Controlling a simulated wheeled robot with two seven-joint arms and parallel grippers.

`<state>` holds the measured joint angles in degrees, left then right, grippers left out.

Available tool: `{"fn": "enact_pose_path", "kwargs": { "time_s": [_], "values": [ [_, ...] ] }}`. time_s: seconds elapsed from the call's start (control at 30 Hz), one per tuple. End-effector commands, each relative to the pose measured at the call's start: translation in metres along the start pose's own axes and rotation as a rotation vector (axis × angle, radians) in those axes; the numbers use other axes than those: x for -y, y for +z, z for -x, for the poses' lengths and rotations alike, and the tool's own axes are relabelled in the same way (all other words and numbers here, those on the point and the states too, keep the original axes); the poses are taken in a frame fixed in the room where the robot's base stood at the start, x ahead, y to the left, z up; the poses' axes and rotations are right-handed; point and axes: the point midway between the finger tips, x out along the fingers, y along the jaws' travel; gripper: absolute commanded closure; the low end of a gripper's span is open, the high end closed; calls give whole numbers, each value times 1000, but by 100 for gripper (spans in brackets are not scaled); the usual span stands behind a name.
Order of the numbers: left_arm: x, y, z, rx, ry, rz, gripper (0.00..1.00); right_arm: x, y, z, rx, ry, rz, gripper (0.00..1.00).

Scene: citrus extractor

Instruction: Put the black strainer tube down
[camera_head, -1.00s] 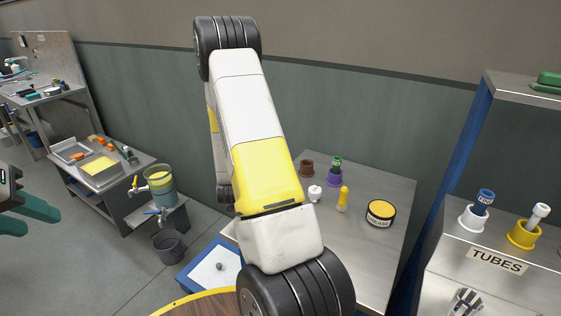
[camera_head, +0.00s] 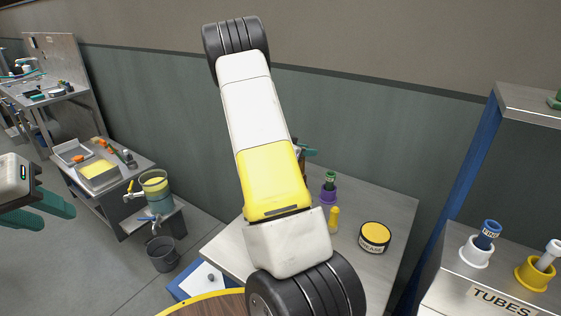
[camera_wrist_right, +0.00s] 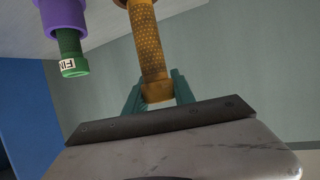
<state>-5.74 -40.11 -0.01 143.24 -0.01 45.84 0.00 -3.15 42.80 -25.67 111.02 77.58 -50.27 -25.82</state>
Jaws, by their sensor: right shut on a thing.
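In the right wrist view a brown-gold perforated tube (camera_wrist_right: 148,45) is between the teal fingers of my right gripper (camera_wrist_right: 158,92), which is shut on it. It looks brown-gold rather than black here. The tube's far end reaches a brown cup (camera_wrist_right: 122,3) at the top edge; I cannot tell whether it is inside the cup. In the head view my right gripper (camera_head: 306,150) shows only partly behind my arm, above the steel table (camera_head: 345,262), and the tube is hidden. My left gripper (camera_head: 45,212) is open and empty at the left edge.
A purple cup (camera_head: 328,195) with a green tube (camera_head: 330,179) stands beside the brown one's place. A yellow peg (camera_head: 333,220) and a grease tin (camera_head: 375,238) stand nearer. A tubes stand (camera_head: 455,265) is at right. The table's front right is bare.

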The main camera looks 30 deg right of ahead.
Motion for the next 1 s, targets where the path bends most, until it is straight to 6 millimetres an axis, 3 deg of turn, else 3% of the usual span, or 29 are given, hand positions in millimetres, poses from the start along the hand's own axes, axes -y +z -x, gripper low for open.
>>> {"fn": "enact_pose_path", "kwargs": {
  "time_s": [0.43, 0.63, 0.67, 0.77, 1.0],
  "values": [
    [0, 0, 0, 0, 0, 0, 64, 0, 46, -20, -2, 1, 0, 100],
    [0, 0, 0, 0, 0, 0, 64, 0, 48, -21, -3, -1, -3, 100],
    [0, 0, 0, 0, 0, 0, 64, 0, 48, -21, -3, -1, -2, 67],
    [0, 0, 0, 0, 0, 0, 64, 0, 48, -20, -2, -1, -2, 48],
    [0, 0, 0, 0, 0, 0, 64, 0, 48, -20, -1, -1, -2, 47]
  ]
}}
